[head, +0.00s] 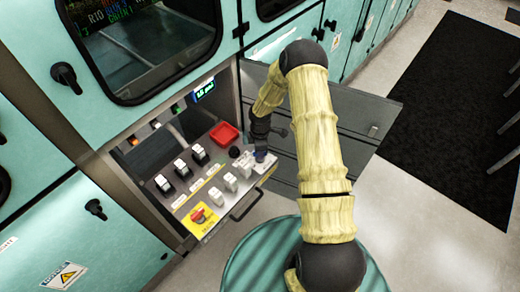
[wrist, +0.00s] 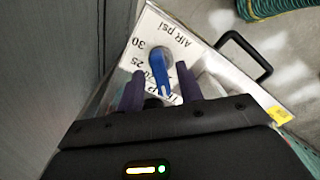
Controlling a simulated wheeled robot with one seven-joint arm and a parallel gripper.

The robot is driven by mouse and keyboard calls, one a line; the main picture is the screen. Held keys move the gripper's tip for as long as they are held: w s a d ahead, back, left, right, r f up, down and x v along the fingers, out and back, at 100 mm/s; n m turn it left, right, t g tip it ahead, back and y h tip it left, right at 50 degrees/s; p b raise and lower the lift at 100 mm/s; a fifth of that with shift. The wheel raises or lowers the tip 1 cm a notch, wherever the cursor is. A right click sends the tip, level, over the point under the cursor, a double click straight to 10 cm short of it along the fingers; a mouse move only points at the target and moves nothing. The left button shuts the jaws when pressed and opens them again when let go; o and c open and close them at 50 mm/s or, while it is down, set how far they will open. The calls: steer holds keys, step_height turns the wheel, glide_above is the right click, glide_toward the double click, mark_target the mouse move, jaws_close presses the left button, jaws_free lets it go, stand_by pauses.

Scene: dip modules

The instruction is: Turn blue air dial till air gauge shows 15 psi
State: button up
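The blue air dial (wrist: 159,72) shows in the wrist view on a pale panel printed "AIR psi", with 30, 25 and other partly covered scale numbers around it. My gripper (wrist: 160,76) has its two purple fingers apart, one on each side of the dial in the picture; I cannot tell whether they touch it. In the head view my gripper (head: 261,155) is at the panel's right end and hides most of the dial. A small lit display (head: 204,90), likely the air gauge, sits at the back of the recess; its digits are too small to read surely.
The control panel also holds black switches (head: 182,168), white switches (head: 231,181), a red tray (head: 224,134) and a red knob on a yellow plate (head: 200,215). A black handle (wrist: 247,52) sticks out at the panel's edge. An open grey door (head: 345,115) stands right.

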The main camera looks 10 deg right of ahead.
step_height(320, 180, up, 17)
steer(key=b, duration=0.1)
steer(key=shift+r, duration=0.2)
stand_by(0.5)
stand_by(0.4)
steer(key=s+r+m+t, duration=0.1)
steer(key=s+r+m, duration=0.4)
steer(key=s+m, duration=0.3)
steer(key=s+r+m+t, duration=0.1)
steer(key=s+r+m, duration=0.5)
steer(key=s, duration=0.7)
steer(key=shift+a+r+m+t, duration=0.2)
steer(key=shift+m+t, duration=0.1)
steer(key=shift+m, duration=0.8)
steer(key=shift+d, duration=0.15)
stand_by(1.9)
